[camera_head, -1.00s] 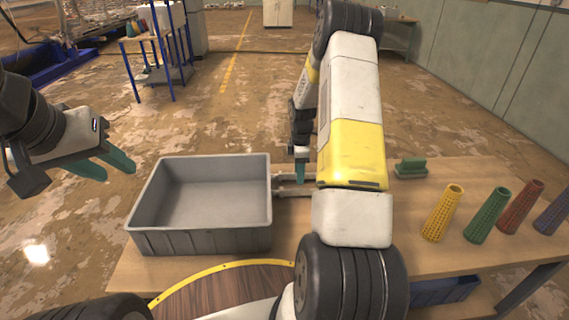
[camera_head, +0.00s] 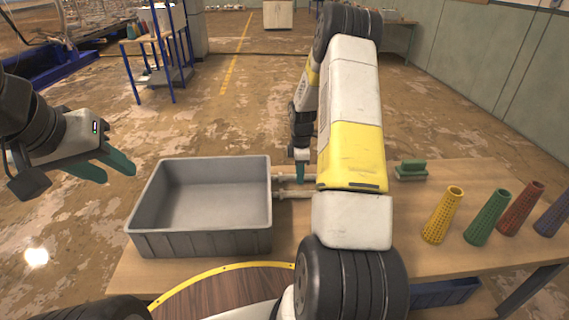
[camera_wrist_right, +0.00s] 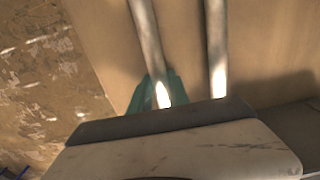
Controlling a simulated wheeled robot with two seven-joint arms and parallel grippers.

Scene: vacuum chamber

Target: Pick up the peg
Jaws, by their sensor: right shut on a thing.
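Two pale, rod-like pegs lie side by side on the wooden table, just right of the grey bin: the far peg (camera_head: 284,178) and the near peg (camera_head: 295,194). My right gripper (camera_head: 300,174) points down at the far peg, its teal fingers shut on it. In the right wrist view, the teal fingers (camera_wrist_right: 155,95) are around the left rod (camera_wrist_right: 147,35), and the other rod (camera_wrist_right: 216,45) lies apart to the right. My right arm hides the pegs' right ends in the head view. My left gripper (camera_head: 117,174) is open and empty, left of the bin.
The empty grey bin (camera_head: 200,243) stands at the table's left. Yellow (camera_head: 442,215), green (camera_head: 487,218), red (camera_head: 520,209) and blue (camera_head: 554,215) perforated cones stand at the right. A green-handled block (camera_head: 411,170) lies behind them. Bare table (camera_head: 420,262) shows in front.

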